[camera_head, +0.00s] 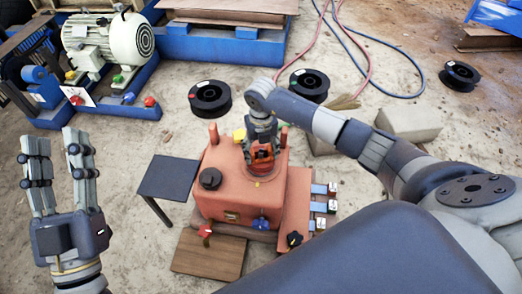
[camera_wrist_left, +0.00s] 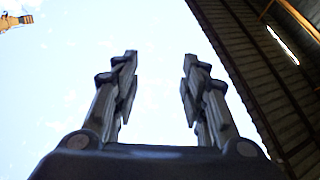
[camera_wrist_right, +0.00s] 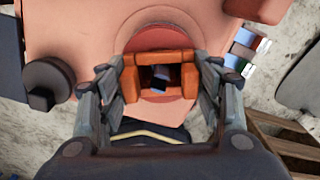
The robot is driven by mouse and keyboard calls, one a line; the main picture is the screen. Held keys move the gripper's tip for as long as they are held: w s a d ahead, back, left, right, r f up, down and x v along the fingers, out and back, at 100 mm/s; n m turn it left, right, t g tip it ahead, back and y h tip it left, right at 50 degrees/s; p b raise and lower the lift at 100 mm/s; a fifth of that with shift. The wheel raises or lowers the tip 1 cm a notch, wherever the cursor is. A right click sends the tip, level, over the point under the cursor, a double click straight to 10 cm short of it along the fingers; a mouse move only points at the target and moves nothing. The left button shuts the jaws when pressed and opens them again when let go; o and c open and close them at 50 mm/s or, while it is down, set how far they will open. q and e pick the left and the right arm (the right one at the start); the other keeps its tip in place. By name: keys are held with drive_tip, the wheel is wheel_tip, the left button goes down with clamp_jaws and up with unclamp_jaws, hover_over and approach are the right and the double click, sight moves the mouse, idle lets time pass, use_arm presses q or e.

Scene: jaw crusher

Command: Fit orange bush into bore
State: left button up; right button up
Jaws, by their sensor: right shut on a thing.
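The orange bush (camera_wrist_right: 157,57) is a square, hollow block. My right gripper (camera_wrist_right: 161,78) is shut on it, one finger on each side, above the top of the salmon-coloured machine body (camera_wrist_right: 85,35). In the head view the bush (camera_head: 262,168) shows under my right gripper (camera_head: 261,146). A round red surface (camera_wrist_right: 165,36) shows behind and around the bush. Whether the bush touches it or is inside a bore, I cannot tell; the bore is not clearly visible. My left gripper (camera_head: 55,143) is open, empty and raised at the left, pointing upward.
A black knob (camera_head: 210,178) stands on the machine's left part. A dark side table (camera_head: 168,177) is left of it, a wooden board (camera_head: 208,254) in front. Several tagged blue parts (camera_head: 320,188) stick out right. Cable spools (camera_head: 210,98) and a motor (camera_head: 108,40) stand behind.

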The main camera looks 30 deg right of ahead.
drive_tip(key=o, duration=1.2)
drive_tip(key=shift+o, duration=0.2)
